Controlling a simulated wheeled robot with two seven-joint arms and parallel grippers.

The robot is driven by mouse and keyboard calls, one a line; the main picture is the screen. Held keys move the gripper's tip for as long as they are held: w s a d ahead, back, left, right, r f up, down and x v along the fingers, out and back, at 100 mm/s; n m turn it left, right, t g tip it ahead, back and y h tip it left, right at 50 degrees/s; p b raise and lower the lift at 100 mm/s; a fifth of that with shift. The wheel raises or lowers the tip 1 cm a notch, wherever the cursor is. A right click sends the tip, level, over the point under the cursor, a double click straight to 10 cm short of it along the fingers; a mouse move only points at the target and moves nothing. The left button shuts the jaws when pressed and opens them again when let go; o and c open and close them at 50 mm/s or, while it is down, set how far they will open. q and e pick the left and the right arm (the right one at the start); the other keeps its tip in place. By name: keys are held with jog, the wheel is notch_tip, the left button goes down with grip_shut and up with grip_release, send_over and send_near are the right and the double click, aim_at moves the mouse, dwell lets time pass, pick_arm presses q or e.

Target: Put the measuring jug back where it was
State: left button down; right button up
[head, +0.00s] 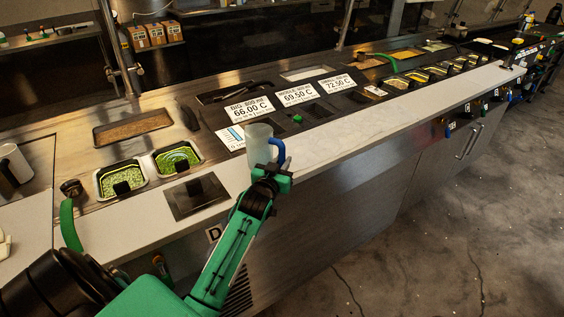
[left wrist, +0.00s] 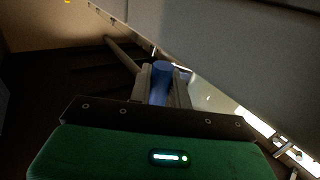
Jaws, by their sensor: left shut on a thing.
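The measuring jug (head: 259,145) is a pale, translucent cup with a blue handle (head: 278,150). It is upright at the front edge of the counter (head: 340,140); I cannot tell whether it touches the surface. My left gripper (head: 271,173) is shut on the jug's handle, from the front side of the counter. In the left wrist view the blue handle (left wrist: 162,72) shows between the two fingers (left wrist: 160,84). The lower part of the jug is partly hidden by the gripper. My right gripper is not in view.
Left of the jug are a dark square lid (head: 195,196) and two pans of green food (head: 178,158). Behind it are a printed card (head: 232,137) and temperature signs (head: 297,95). A white jug (head: 14,163) stands at the far left. The pale counter strip to the right is clear.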

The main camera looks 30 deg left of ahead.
pick_arm(q)
jog(key=c, duration=1.3)
grip_release()
jog(key=shift+f, duration=0.1)
jog(key=shift+s, duration=0.1)
